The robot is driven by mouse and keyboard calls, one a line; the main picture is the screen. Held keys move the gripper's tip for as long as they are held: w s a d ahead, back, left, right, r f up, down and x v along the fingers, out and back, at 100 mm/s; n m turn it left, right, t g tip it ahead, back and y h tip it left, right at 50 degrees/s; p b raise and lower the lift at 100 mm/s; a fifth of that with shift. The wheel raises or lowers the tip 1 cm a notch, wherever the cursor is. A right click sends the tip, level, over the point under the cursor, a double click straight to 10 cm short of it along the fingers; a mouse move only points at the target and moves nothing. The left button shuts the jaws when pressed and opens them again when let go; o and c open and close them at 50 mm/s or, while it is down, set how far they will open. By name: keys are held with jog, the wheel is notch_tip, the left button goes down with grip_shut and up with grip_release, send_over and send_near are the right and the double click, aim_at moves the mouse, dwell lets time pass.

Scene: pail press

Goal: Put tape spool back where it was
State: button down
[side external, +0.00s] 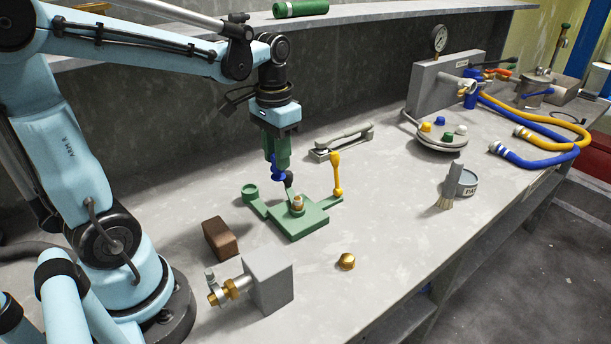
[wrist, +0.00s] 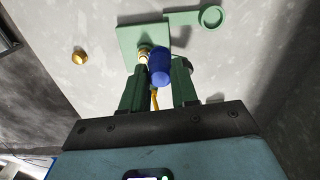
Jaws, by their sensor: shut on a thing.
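My gripper (side external: 277,158) points down above the green fixture (side external: 300,226) and is shut on a small blue spool, which I take to be the tape spool (side external: 278,174). In the wrist view the spool (wrist: 159,68) shows as a blue cylinder between the two green fingers of my gripper (wrist: 160,80). In the side view the spool seems clear of the fixture's plate, near a black knob (side external: 289,179). The fixture has a ring-ended arm (side external: 250,192) on the left and a brass-and-white fitting (side external: 297,203) on its plate.
A brown block (side external: 220,239), a grey block with a brass valve (side external: 268,279) and a brass nut (side external: 347,261) lie in front. A stapler-like tool (side external: 342,141) lies behind. Bench to the right is clear up to the brush (side external: 451,186).

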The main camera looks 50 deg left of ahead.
jog(key=s+d+r+m, duration=0.3)
jog(key=d+r+m, duration=0.1)
jog(key=d, duration=0.6)
jog(key=s+d+r+m, duration=0.3)
jog(key=d+m, duration=0.1)
jog(key=d, duration=0.6)
jog(key=f, duration=1.7)
jog(key=shift+s+a+f, duration=0.15)
jog(key=shift+s+f, duration=0.1)
jog(key=shift+f, duration=0.05)
jog(key=shift+f, duration=0.1)
jog(key=c, duration=0.9)
grip_release()
jog(key=shift+o, duration=0.2)
notch_tip(320, 180, up, 12)
jog(key=w+a+f+n+t, duration=0.1)
jog(key=w+a+n+t, duration=0.3)
jog(key=a+n+t, duration=0.3)
jog(key=a, duration=0.4)
jog(key=shift+a, duration=0.25)
